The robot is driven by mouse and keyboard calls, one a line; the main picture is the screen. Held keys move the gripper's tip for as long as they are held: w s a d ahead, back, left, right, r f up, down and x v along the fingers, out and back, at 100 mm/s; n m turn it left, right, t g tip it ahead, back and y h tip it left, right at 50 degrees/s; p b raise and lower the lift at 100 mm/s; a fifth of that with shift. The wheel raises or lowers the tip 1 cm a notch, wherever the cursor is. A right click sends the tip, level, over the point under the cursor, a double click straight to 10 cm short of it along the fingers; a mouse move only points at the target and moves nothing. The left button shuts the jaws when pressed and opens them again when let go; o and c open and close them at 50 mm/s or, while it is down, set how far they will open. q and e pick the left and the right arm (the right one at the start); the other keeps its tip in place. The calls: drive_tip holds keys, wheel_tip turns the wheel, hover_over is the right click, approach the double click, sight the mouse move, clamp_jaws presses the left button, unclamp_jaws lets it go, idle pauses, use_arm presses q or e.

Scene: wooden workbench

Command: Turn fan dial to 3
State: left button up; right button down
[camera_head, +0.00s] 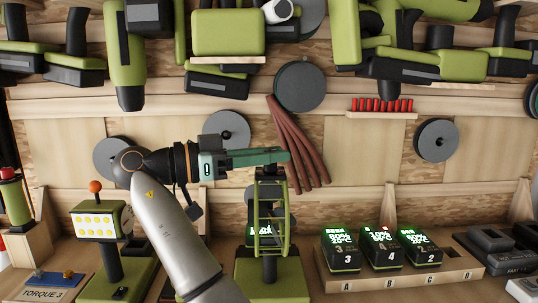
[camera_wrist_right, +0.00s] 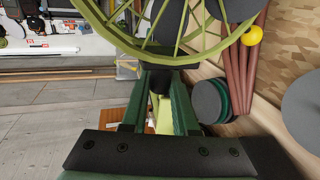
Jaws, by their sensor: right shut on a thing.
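A green fan stands on the bench in the head view, its cage (camera_head: 285,225) seen nearly edge-on above a green base (camera_head: 285,283). The cage also fills the top of the wrist view (camera_wrist_right: 232,42). My right gripper (camera_head: 280,157) reaches in from the left at the top of the fan. In the wrist view its green fingers (camera_wrist_right: 158,108) are shut on a dark part (camera_wrist_right: 158,80) beside the cage, which looks like the fan dial. The dial's numbers and pointer are hidden. My left gripper is not in view.
Battery packs with lit screens (camera_head: 340,248) stand in a wooden rack to the right. An orange-knobbed box (camera_head: 97,220) stands left of my arm. Brown strips (camera_head: 297,140) and dark discs (camera_head: 300,86) hang behind the gripper. Green power tools (camera_head: 228,32) hang above.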

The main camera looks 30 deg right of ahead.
drive_tip(key=shift+m+g+y, duration=0.5)
drive_tip(key=shift+m+g, duration=0.5)
drive_tip(key=shift+g, duration=0.5)
drive_tip(key=shift+f+m+g+y+p, duration=0.1)
drive_tip(key=shift+m+g+y+p, duration=0.3)
drive_tip(key=shift+g, duration=0.4)
drive_tip(key=c, duration=0.7)
unclamp_jaws()
drive_tip(key=shift+d, duration=0.1)
